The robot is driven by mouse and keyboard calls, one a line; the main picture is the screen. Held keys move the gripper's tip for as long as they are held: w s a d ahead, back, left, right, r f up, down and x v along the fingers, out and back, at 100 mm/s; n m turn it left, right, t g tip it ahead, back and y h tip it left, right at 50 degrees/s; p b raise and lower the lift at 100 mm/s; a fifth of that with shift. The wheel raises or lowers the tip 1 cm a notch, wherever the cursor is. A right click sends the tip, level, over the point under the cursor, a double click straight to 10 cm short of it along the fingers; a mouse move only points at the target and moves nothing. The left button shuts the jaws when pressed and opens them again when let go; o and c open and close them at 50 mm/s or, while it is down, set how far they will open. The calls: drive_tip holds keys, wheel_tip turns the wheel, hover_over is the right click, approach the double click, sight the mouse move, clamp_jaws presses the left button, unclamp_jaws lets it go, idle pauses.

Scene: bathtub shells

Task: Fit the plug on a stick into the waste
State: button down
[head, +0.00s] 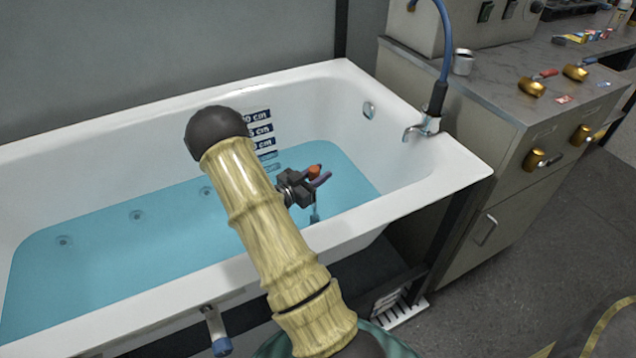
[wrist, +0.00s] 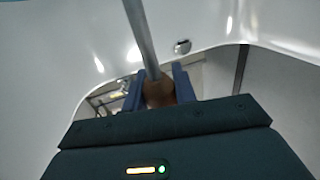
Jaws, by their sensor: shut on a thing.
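My gripper (head: 318,181) is over the water near the right end of the bathtub (head: 420,170). In the wrist view its two blue fingers (wrist: 158,88) are shut on the brown grip (wrist: 160,95) of the plug's grey stick (wrist: 140,35). In the head view the orange-brown top of the stick's grip (head: 313,171) shows above the fingers. A short piece of the stick shows below the gripper, close to the water. I cannot see the plug itself or the waste in either view.
Blue water (head: 110,245) fills the lower tub, with several jets along the far wall. A tap (head: 422,128) with a blue hose stands at the right rim. An overflow (head: 369,109) sits in the end wall. A cluttered grey counter (head: 500,65) stands to the right.

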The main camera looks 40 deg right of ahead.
drive_tip(key=shift+a+r, duration=0.1)
drive_tip(key=shift+r, duration=0.1)
wheel_tip(320, 180, down, 2)
drive_tip(key=shift+f+b, duration=0.1)
drive_tip(key=shift+b, duration=0.4)
drive_tip(key=shift+f+b, duration=1.25)
drive_tip(key=shift+f, duration=0.65)
drive_tip(key=shift+s, duration=0.1)
drive_tip(key=shift+p, duration=0.3)
drive_tip(key=shift+f+b, duration=1.15)
drive_tip(key=shift+f, duration=0.55)
